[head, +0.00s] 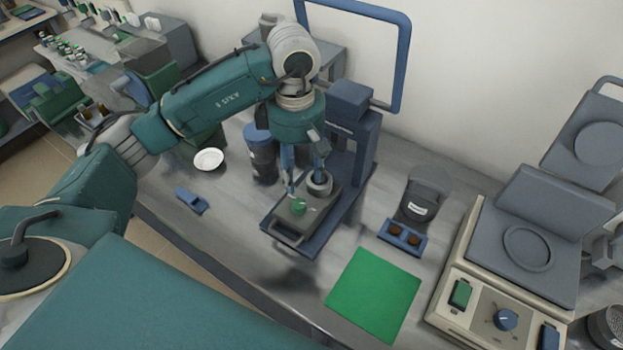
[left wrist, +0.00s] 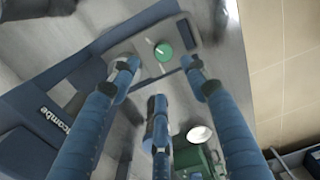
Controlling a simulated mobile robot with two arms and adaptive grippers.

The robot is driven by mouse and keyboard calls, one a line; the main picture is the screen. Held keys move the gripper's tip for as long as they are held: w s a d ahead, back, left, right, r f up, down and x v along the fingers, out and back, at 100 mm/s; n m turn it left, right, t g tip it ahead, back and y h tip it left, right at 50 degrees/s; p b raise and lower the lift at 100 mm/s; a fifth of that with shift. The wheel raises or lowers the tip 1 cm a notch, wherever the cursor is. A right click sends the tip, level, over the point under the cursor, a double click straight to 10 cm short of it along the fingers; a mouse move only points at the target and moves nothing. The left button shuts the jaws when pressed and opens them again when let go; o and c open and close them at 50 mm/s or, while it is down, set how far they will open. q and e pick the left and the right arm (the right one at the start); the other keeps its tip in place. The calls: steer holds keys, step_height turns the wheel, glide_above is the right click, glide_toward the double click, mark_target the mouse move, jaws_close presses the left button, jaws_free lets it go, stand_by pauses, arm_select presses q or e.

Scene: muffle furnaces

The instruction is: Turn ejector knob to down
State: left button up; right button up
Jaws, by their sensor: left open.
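The ejector knob (head: 299,207) is green and sits on the grey front plate of a blue press (head: 352,130). In the left wrist view the knob (left wrist: 163,52) shows a pale pointer mark toward its upper left. My left gripper (head: 304,187) hangs over the press with its blue fingers pointing down. It is open and empty. In the left wrist view the fingertips (left wrist: 160,78) are spread, with the knob just beyond the gap between them. No finger clearly touches the knob. My right gripper is not in view.
A dark blue-lidded jar (head: 260,158) stands close left of the press. A white dish (head: 208,159) and a small blue object (head: 192,200) lie further left. A green mat (head: 374,295) lies right of the press. A hotplate-like device (head: 490,322) stands at far right.

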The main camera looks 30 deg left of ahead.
mark_target(299, 204)
arm_select(q)
steer(key=f, duration=0.1)
steer(key=s+f+p, duration=0.1)
steer(key=f, duration=0.1)
steer(key=shift+s+a, duration=0.15)
steer(key=shift+s, duration=0.05)
step_height(299, 204, down, 3)
steer(key=shift+w+f+p, duration=0.1)
steer(key=shift+f+p, duration=0.1)
steer(key=shift+p, duration=0.45)
step_height(299, 204, down, 4)
steer(key=shift+w+r+p, duration=0.15)
steer(key=shift+p, duration=0.25)
steer(key=shift+c, duration=1.3)
steer(key=c, duration=0.9)
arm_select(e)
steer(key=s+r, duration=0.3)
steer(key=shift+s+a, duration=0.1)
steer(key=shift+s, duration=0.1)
